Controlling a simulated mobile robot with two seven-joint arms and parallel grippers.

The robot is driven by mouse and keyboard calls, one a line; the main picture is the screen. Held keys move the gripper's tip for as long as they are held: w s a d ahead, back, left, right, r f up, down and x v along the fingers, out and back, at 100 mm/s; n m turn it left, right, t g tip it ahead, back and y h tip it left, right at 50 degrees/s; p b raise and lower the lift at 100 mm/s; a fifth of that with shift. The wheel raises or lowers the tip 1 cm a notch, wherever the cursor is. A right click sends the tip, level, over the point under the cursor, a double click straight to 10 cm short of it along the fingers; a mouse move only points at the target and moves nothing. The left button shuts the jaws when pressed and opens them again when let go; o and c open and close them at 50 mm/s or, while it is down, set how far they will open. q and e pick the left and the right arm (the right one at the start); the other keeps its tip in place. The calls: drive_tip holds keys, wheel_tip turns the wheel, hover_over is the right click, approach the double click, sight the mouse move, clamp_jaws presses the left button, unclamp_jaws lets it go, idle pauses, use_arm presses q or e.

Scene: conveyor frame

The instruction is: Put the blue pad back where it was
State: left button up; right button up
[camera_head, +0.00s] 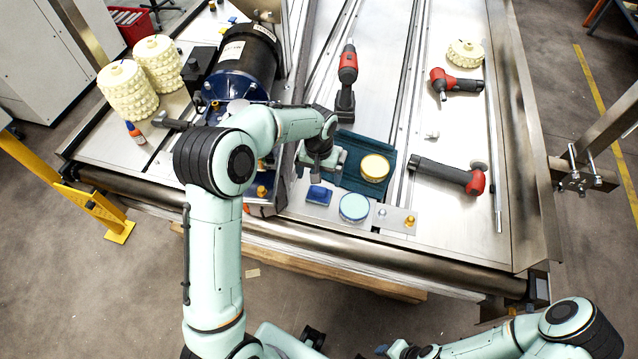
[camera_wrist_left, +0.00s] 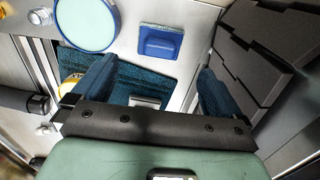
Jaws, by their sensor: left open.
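The small blue pad (camera_head: 319,195) lies flat on the metal surface near the conveyor's front edge. It shows at the top of the left wrist view (camera_wrist_left: 160,42), beyond the fingertips and apart from them. My left gripper (camera_head: 318,163) is just behind the pad, over the left edge of a dark teal mat or tray (camera_head: 345,181). In the left wrist view my left gripper (camera_wrist_left: 156,70) has its two blue fingers wide apart, with nothing held between them. My right arm shows at the lower right; its gripper end (camera_head: 398,349) is small and partly cut off.
A yellow-topped round tin (camera_head: 374,168) sits on the teal mat. A light-blue-topped tin (camera_head: 354,208) stands right of the pad, beside a small metal plate (camera_head: 396,219). A red drill (camera_head: 347,80) and an angle grinder (camera_head: 450,174) lie farther off. A black motor (camera_head: 248,55) stands left.

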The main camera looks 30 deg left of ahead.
sight(319, 189)
use_arm(q)
drive_tip(key=shift+r, duration=1.55)
